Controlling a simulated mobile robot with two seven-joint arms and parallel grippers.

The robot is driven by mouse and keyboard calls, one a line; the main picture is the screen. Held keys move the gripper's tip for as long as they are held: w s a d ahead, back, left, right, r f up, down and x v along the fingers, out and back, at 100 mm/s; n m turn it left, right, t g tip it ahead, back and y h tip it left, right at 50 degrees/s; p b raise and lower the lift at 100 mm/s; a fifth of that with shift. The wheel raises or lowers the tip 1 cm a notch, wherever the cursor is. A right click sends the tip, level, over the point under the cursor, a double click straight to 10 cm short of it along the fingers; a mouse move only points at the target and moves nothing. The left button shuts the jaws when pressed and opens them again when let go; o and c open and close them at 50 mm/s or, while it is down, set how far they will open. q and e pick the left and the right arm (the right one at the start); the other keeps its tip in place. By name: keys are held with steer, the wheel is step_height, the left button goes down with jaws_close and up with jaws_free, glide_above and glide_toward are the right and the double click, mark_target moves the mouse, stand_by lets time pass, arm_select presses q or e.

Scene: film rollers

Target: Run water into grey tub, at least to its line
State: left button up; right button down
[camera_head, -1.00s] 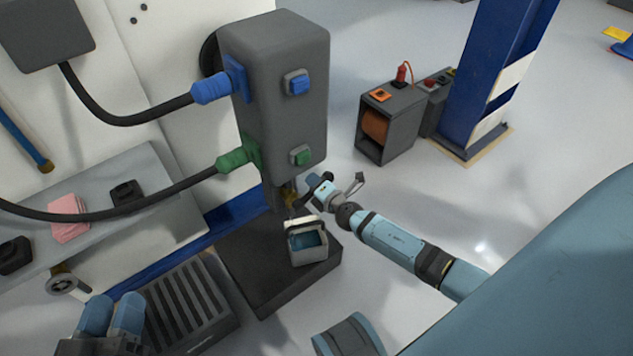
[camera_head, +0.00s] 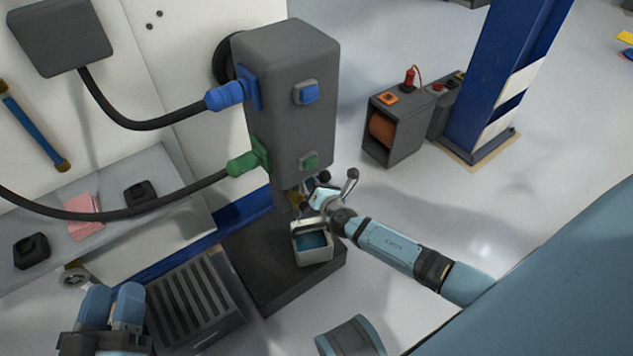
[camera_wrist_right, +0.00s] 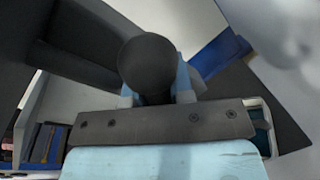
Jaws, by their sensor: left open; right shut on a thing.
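The small grey tub (camera_head: 314,259) stands upright on the dark block under the grey dispenser (camera_head: 290,100), with blue water inside. Its line cannot be made out. A brassy spout (camera_head: 294,199) sits low on the dispenser, above the tub's back edge. My right gripper (camera_head: 319,192) is beside the spout, behind the tub. In the right wrist view its blue fingers are shut on a dark round knob (camera_wrist_right: 147,65). The tub's pale rim (camera_wrist_right: 262,112) shows at the right there. My left gripper (camera_head: 113,300) is open and empty at the lower left.
The dark block (camera_head: 270,290) and a slatted grate (camera_head: 195,305) lie below the dispenser. Blue (camera_head: 225,95) and green (camera_head: 245,162) hose fittings enter its left side. A shelf (camera_head: 110,235) holds pink cloths. Open floor lies right, before a blue post (camera_head: 505,70).

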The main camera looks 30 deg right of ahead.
stand_by(0.3)
steer(key=c, duration=1)
jaws_free()
steer(key=shift+s, duration=0.1)
arm_select(q)
steer(key=shift+s+a+r+t+p, duration=0.15)
steer(key=shift+r+t+p, duration=0.25)
steer(key=shift+r+p, duration=0.75)
arm_select(e)
steer(key=s+a+r, duration=0.1)
steer(key=s, duration=1.2)
steer(key=shift+s+r, duration=0.3)
arm_select(q)
steer(key=shift+a, duration=0.1)
steer(key=shift+r, duration=0.15)
